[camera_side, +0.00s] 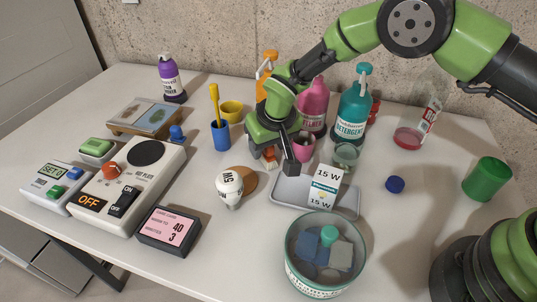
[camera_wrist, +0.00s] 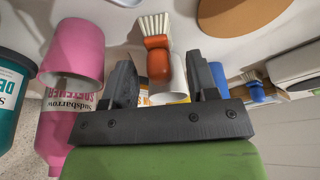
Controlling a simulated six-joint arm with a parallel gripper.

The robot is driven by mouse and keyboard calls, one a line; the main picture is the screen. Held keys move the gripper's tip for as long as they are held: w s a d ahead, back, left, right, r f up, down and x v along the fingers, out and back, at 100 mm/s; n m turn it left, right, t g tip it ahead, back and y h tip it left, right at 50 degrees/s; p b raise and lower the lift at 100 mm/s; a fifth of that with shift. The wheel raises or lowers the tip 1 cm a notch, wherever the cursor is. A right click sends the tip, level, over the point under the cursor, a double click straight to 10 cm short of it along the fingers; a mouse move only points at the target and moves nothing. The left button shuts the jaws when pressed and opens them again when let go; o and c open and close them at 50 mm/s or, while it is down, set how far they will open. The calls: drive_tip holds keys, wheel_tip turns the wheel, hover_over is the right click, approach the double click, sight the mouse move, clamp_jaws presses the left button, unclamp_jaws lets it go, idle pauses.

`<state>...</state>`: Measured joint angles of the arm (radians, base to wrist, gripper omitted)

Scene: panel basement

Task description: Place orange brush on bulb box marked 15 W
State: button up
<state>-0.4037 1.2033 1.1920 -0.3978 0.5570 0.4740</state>
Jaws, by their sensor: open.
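The orange brush (camera_wrist: 158,62) has white bristles and sits between the two dark fingers of my gripper (camera_wrist: 162,78) in the wrist view. The fingers are apart, with a gap on each side of the brush. In the side view only a small orange part of the brush (camera_side: 270,161) shows beside my gripper (camera_side: 274,158); the rest is hidden. The bulb box marked 15 W (camera_side: 324,188) is white and stands on a grey tray (camera_side: 348,208), to the right of my gripper and nearer the camera.
A pink cup (camera_side: 303,148) stands close to my gripper, with pink (camera_side: 314,106) and teal (camera_side: 353,112) bottles behind. A bulb (camera_side: 229,187) and a brown round mat (camera_side: 244,181) lie to the left.

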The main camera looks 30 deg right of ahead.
clamp_jaws()
drive_tip(key=shift+r, duration=0.1)
